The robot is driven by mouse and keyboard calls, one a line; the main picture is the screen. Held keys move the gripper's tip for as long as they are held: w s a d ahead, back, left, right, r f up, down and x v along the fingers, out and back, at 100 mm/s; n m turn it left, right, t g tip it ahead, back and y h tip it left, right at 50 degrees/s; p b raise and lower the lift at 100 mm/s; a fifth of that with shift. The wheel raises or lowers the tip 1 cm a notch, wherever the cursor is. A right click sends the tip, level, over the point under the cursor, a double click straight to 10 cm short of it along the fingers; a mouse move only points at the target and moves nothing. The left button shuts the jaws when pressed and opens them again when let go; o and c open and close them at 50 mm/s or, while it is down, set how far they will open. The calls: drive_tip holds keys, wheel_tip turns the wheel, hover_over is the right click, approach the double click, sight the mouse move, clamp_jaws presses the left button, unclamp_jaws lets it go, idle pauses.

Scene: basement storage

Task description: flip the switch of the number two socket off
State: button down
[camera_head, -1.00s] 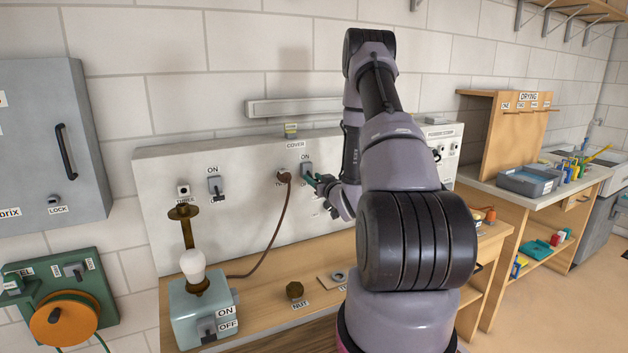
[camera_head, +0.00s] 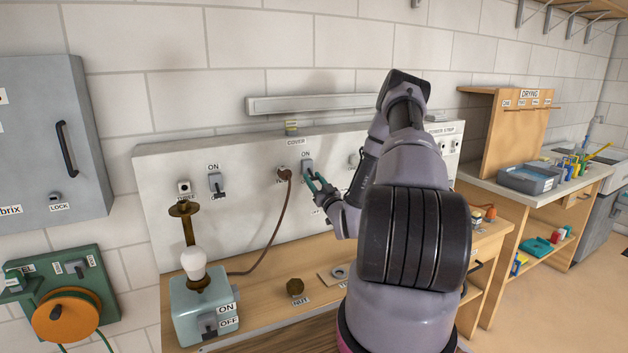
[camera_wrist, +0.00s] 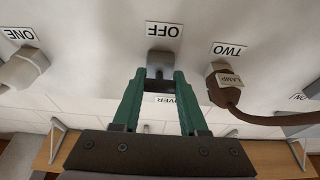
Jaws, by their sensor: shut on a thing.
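The number two socket (camera_head: 283,173) holds a brown plug with a brown cord; the wrist view, upside down, shows the plug (camera_wrist: 222,84) marked LAMP beside the TWO label. Its grey switch (camera_head: 307,166) is just right of it, under an ON label. The switch (camera_wrist: 160,60) also shows in the wrist view, close to the OFF label (camera_wrist: 165,30). My gripper (camera_head: 314,180) has green fingers, which in the wrist view (camera_wrist: 160,80) sit on either side of the switch's lever, shut on it. The fingers partly hide the lever, so I cannot tell its exact position.
Socket three (camera_head: 184,188) and its switch (camera_head: 215,184) are on the left of the white panel (camera_head: 245,205).

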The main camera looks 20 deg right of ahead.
drive_tip(key=shift+f, duration=0.1)
drive_tip(key=shift+c, duration=2.2)
unclamp_jaws()
drive_tip(key=v, duration=1)
drive_tip(key=shift+s, duration=0.35)
